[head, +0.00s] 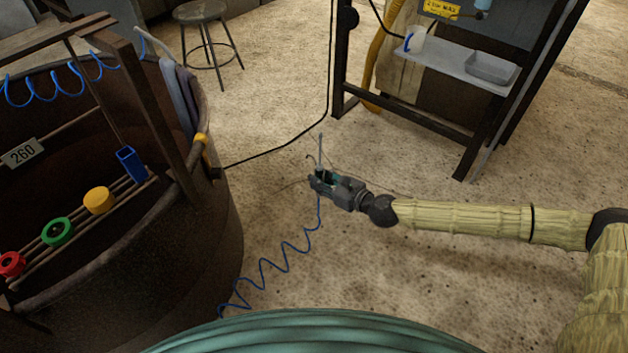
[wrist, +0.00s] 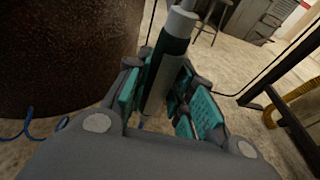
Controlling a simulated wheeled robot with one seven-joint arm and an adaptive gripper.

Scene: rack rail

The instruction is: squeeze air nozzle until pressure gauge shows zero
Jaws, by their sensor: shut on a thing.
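My gripper (head: 323,181) is shut on the air nozzle (head: 320,151), out over the open floor. In the wrist view the nozzle (wrist: 163,78) stands nearly upright between the teal finger pads of my gripper (wrist: 163,88). Its body is dark with a light grey top and a thin tube pointing up. A blue coiled hose (head: 268,269) runs from below the gripper down to the lower left. How far the nozzle's lever is pressed is not clear. No pressure gauge face can be made out in either view.
A large dark round tub (head: 215,250) stands at left, with a rack of coloured rings, a blue box (head: 131,165) and a "260" sign (head: 22,152). A dark-framed bench (head: 455,72) with a yellow sign (head: 443,8) stands at upper right. A stool (head: 203,35) is behind. Floor between is mostly clear.

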